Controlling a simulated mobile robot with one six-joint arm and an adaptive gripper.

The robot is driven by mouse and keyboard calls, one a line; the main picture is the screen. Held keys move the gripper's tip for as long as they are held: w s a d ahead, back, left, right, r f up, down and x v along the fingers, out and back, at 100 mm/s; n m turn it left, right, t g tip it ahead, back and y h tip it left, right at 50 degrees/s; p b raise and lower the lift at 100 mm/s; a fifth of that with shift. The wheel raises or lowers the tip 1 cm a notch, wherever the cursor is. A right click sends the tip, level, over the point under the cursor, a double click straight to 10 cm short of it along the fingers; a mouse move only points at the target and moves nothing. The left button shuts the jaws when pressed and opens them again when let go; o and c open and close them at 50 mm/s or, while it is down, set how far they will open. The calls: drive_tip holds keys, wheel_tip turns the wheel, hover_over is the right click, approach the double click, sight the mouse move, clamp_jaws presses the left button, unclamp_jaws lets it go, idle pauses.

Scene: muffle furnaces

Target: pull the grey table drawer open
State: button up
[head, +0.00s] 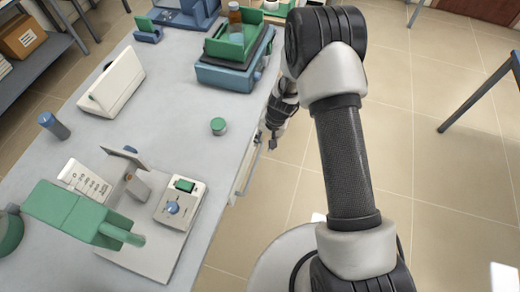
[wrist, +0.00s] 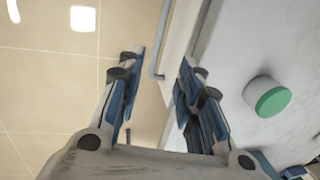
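The grey table's drawer front (head: 243,172) shows as a narrow pale strip along the table's right edge in the head view. In the wrist view the drawer front (wrist: 181,32) lies beside the tabletop edge, with a slim grey bar handle (wrist: 161,40) along it. My gripper (head: 272,143) is beside the table's right edge, near the far end of the drawer. In the wrist view my gripper (wrist: 164,58) is open, with one finger on either side of the handle's near end. I see no clear contact. Much of the drawer front is hidden by the tabletop and the steep angle.
The grey tabletop (head: 185,125) carries a small green-lidded jar (head: 218,126) near the gripper, a green and white instrument (head: 75,215) and a blue-green box (head: 228,75) with a brown bottle (head: 235,20). The tiled floor (head: 400,130) at right is mostly clear.

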sight(256, 162)
drive_tip(key=a+f+b, duration=0.1)
drive_tip(key=f, duration=0.4)
drive_tip(key=a+f+b, duration=0.1)
drive_tip(key=f+b, duration=0.1)
drive_tip(key=f, duration=0.4)
drive_tip(key=w+a+f+b, duration=0.1)
drive_tip(key=f, duration=0.5)
drive_tip(key=shift+a+b, duration=0.1)
drive_tip(key=shift+b, duration=0.25)
drive_tip(key=shift+c, duration=0.6)
clamp_jaws()
